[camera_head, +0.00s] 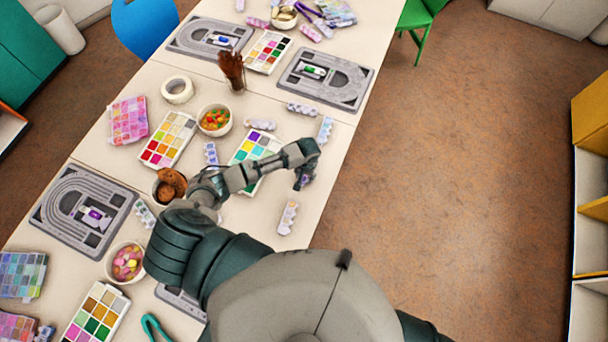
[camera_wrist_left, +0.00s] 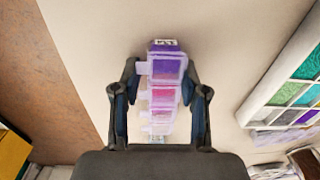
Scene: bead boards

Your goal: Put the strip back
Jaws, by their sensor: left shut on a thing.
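My left gripper (camera_head: 303,180) is above the table near its right edge, beside a colour bead palette. In the left wrist view the left gripper (camera_wrist_left: 161,85) has a finger on each side of a translucent strip (camera_wrist_left: 166,97) of small lidded boxes in purple and pink, with a dark label at its far end. It is shut on this strip; in the head view the held strip is mostly hidden by the gripper. Similar strips lie on the table: one (camera_head: 288,217) below the gripper, one (camera_head: 325,130) above it, and others around the palettes. My right gripper is not in view.
The bead palette (camera_head: 246,160) lies left of the gripper, partly behind my arm.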

